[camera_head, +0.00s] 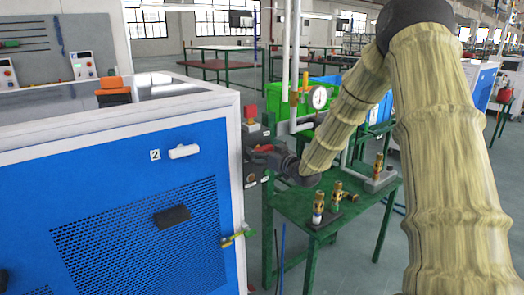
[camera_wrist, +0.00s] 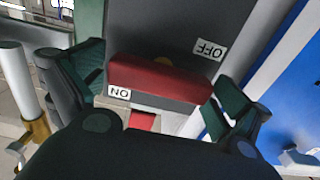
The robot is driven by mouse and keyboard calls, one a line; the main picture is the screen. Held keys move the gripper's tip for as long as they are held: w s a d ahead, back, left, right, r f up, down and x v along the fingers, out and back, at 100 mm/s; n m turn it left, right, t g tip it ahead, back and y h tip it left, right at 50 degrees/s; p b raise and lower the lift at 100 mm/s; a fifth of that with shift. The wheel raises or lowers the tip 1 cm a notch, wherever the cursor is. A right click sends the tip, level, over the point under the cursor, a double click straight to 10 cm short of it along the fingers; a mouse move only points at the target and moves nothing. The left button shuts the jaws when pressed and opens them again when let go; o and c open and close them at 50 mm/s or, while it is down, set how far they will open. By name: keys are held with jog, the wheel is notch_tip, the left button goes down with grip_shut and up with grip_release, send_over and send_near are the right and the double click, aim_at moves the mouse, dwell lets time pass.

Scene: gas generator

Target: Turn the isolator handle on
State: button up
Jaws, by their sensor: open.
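The isolator handle (camera_wrist: 160,78) is a thick red bar on a dark grey panel in the wrist view. It lies nearly level in the picture, its right end slightly lower. The ON label (camera_wrist: 119,92) is at its left end, and the OFF label (camera_wrist: 210,50) is above its right end. My gripper (camera_wrist: 158,84) is open, with one dark green finger beyond each end of the bar. Whether either finger touches it I cannot tell.
The blue-and-white cabinet (camera_head: 135,190) fills the left. A red button (camera_head: 251,112) is above my gripper. A green table (camera_head: 345,212) with brass fittings (camera_head: 318,205) stands to the right, with a pressure gauge (camera_head: 319,97) and pipes behind. A valve (camera_head: 238,236) sticks out lower down.

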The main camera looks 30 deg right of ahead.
jog(key=c, duration=0.9)
jog(key=shift+n, duration=0.3)
jog(key=n, duration=0.2)
jog(key=n+b, duration=0.1)
jog(key=n, duration=0.1)
jog(key=shift+a+f+b, duration=0.15)
jog(key=shift+a+b, duration=0.05)
jog(key=shift+b, duration=0.1)
jog(key=n+b, duration=0.2)
jog(key=n, duration=0.3)
jog(key=shift+a+f, duration=0.1)
jog(key=shift+f, duration=0.05)
jog(key=n+b, duration=0.2)
jog(key=n, duration=0.2)
jog(key=shift+f+n, duration=0.15)
jog(key=shift+n, duration=0.15)
jog(key=shift+n+b, duration=1.25)
jog(key=shift+n, duration=0.65)
